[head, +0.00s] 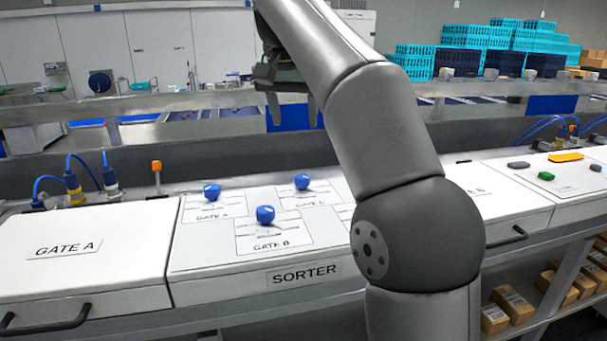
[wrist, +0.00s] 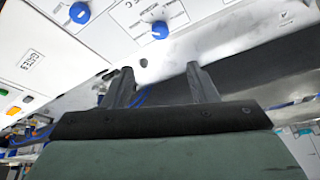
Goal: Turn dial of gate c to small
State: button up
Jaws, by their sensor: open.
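The gate C dial (head: 302,181) is a blue knob on the white sorter panel, at the back right of the dials that show in the head view. It also shows in the wrist view (wrist: 160,30), top middle, beside a printed label ending in C. I cannot read which setting it points to. My gripper (head: 292,112) is open and empty, fingers pointing down, above and behind the dial in the head view. In the wrist view my gripper (wrist: 163,80) has its two fingers well apart, with the dial beyond their tips and not touched.
Blue dials of gate A (head: 211,192) and gate B (head: 265,215) are near. Another blue dial (wrist: 80,12) shows in the wrist view; my arm hides that area in the head view. An orange-topped post (head: 156,167) stands behind the panel. Blue cables (head: 85,168) rise at left.

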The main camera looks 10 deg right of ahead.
aim_at(302, 177)
jog(key=b+x, duration=0.1)
jog(key=x, duration=1.5)
jog(key=shift+f, duration=0.15)
jog(key=shift+a, duration=0.1)
jog(key=c, duration=1)
